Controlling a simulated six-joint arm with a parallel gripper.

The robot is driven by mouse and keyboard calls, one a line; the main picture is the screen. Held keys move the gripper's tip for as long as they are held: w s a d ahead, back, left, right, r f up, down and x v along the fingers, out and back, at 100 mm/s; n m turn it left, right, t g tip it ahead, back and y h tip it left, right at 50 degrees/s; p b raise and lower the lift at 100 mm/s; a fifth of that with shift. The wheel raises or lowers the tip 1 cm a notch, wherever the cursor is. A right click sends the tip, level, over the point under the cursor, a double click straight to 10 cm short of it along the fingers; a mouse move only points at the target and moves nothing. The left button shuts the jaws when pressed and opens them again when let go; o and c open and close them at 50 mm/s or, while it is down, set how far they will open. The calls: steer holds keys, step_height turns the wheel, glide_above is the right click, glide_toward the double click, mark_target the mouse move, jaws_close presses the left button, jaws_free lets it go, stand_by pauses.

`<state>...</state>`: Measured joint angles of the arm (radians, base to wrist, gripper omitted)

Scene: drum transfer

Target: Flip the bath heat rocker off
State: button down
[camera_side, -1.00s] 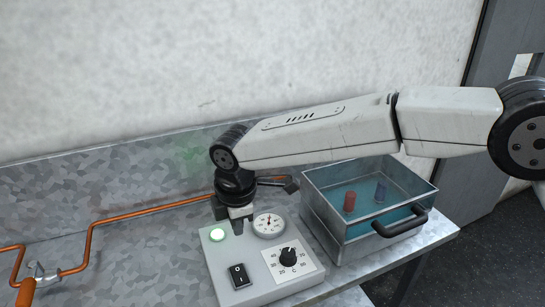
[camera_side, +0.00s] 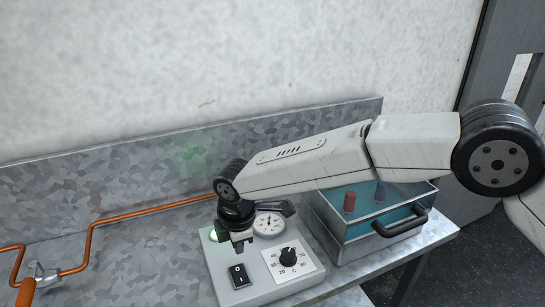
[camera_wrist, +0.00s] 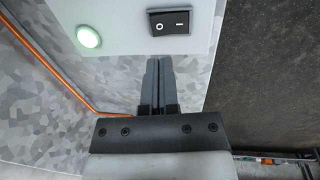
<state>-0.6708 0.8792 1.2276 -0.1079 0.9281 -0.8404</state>
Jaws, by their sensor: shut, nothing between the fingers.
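The black bath heat rocker (camera_side: 238,276), marked O and I, sits on the front left of the pale control box (camera_side: 258,292). It also shows in the wrist view (camera_wrist: 170,22), just beyond my fingertips. The green lamp on the box is lit; it is partly covered by my gripper in the side view and shows whole in the wrist view (camera_wrist: 88,36). My gripper (camera_side: 239,250) is shut and empty, pointing down over the box, a little behind the rocker. Its closed fingers (camera_wrist: 158,62) appear apart from the rocker. Which side of the rocker is pressed is hard to tell.
A dial knob (camera_side: 288,255) and a round gauge (camera_side: 268,224) are right of the rocker. A metal bath (camera_side: 345,232) with blue liquid, red and blue pieces and a black handle stands further right. An orange pipe (camera_side: 150,211) runs along the left.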

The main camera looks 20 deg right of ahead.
mark_target(242, 273)
steer(key=shift+w+f, duration=0.15)
steer(key=shift+f, duration=1.1)
steer(key=shift+w+f, duration=0.2)
steer(key=shift+f, duration=1.05)
steer(key=shift+w+f, duration=0.15)
steer(key=shift+f, duration=1.1)
steer(key=shift+w+f, duration=0.1)
steer(key=shift+f, duration=0.15)
steer(key=shift+s+r, duration=0.1)
steer(key=shift+s, duration=0.7)
steer(key=shift+r, duration=0.2)
